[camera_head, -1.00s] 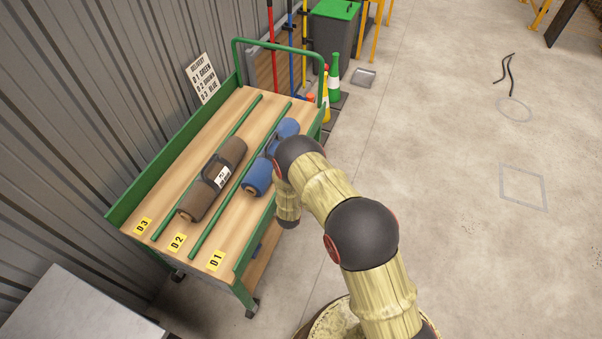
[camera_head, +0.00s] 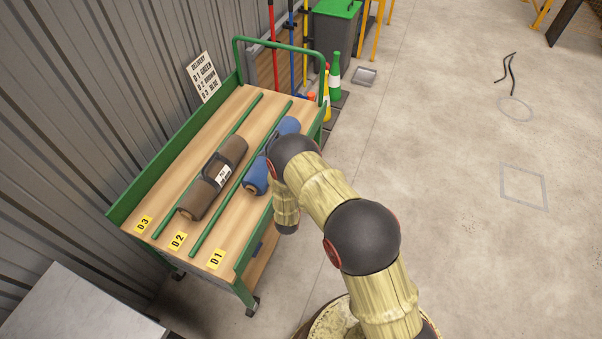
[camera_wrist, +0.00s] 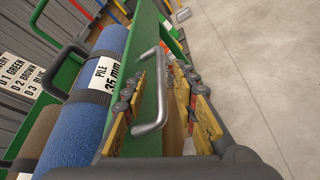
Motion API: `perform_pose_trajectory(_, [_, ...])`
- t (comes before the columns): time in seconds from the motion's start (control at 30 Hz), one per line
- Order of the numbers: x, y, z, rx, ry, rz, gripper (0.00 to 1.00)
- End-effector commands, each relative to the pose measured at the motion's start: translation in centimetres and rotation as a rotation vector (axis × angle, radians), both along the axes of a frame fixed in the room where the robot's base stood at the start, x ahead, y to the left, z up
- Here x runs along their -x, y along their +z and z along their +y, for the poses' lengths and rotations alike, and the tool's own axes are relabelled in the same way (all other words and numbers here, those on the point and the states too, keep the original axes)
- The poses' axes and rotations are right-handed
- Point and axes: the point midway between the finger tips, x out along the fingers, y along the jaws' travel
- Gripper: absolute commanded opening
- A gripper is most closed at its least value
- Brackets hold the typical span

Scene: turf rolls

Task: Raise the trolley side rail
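The trolley (camera_head: 150,204) stands along the wall. Its near side rail shows as a green panel (camera_wrist: 149,45) with a grey bar handle (camera_wrist: 160,92) in the wrist view. My gripper (camera_wrist: 165,112) is open, with yellow-padded fingers on either side of the handle; I cannot tell whether either finger touches it. In the head view my arm hides the fingers and much of the rail. A blue turf roll (camera_head: 288,127) lies in lane D1, just inside the rail, and also shows in the wrist view (camera_wrist: 75,125). A brown roll (camera_head: 214,180) lies in lane D2.
Lane D3 on the deck looks empty. A delivery sign (camera_head: 203,77) stands behind the trolley. A green bottle-shaped object (camera_head: 335,75), a bin (camera_head: 335,35) and long-handled tools are beyond its far end. A grey surface (camera_head: 75,305) is at lower left. The floor at right is mostly clear.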

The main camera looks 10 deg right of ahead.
Motion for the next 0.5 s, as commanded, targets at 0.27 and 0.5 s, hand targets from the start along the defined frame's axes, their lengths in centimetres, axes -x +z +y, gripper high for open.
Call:
perform_pose_trajectory(0.27, [4.9,1.8,2.3,0.001,0.003,0.003,0.28])
perform_pose_trajectory(0.5, [7.2,2.6,3.3,0.0,0.003,0.0,0.28])
